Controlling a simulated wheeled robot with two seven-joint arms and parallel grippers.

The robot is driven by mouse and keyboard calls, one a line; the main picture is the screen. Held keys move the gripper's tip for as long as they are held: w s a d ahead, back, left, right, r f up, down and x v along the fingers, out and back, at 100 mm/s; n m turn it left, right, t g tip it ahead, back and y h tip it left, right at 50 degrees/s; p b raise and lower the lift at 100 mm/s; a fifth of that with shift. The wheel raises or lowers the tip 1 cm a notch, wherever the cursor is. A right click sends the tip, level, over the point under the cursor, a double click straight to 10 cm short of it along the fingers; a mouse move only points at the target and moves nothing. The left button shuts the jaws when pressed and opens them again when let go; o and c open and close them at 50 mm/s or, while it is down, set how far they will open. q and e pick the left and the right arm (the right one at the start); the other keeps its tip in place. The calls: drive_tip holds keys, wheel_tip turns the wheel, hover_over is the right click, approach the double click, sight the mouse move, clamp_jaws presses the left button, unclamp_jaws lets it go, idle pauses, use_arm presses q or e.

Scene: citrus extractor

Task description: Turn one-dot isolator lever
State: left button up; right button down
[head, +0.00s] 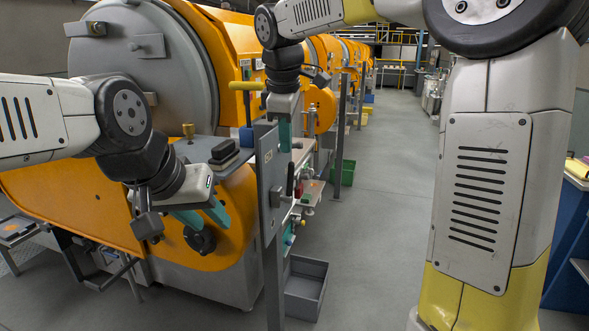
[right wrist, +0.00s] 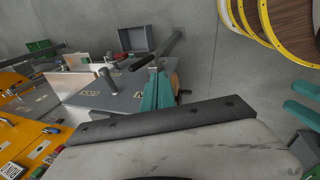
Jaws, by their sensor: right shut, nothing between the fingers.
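A grey upright panel (head: 267,175) stands in the middle of the head view. In the right wrist view the panel (right wrist: 115,102) carries yellow labels and lever-like parts. One lever (right wrist: 143,61) has a black grip; a shorter grey handle (right wrist: 107,78) stands to its left. I cannot make out any dots, so which one is the one-dot isolator lever is unclear. My right gripper (head: 284,134) is shut and empty at the panel's upper edge; its teal fingers (right wrist: 156,92) appear just below the black grip, contact unclear. My left gripper (head: 202,217) is open and empty, left of the panel.
Orange machine housings (head: 205,215) with a large grey drum door (head: 150,60) fill the left. A grey bin (head: 306,288) lies on the floor beside the panel's post, and a green bin (head: 347,172) stands farther back. The aisle floor (head: 385,190) is clear.

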sight(291, 173)
drive_tip(key=w+x, duration=0.1)
drive_tip(key=x, duration=0.6)
drive_tip(key=w+x, duration=0.1)
drive_tip(key=x, duration=0.3)
drive_tip(key=shift+w+d+r, duration=0.2)
drive_tip(key=shift+w, duration=0.6)
drive_tip(key=shift+w+d+g+y, duration=0.3)
drive_tip(key=shift+w+g, duration=0.4)
drive_tip(key=shift+w, duration=0.2)
drive_tip(key=shift+w+d+f, duration=0.15)
drive_tip(key=shift+w, duration=0.35)
drive_tip(key=shift+w+d+f, duration=0.15)
drive_tip(key=shift+w+d, duration=0.05)
drive_tip(key=shift+w, duration=0.3)
drive_tip(key=shift+w+d+f, duration=0.15)
drive_tip(key=shift+w, duration=0.4)
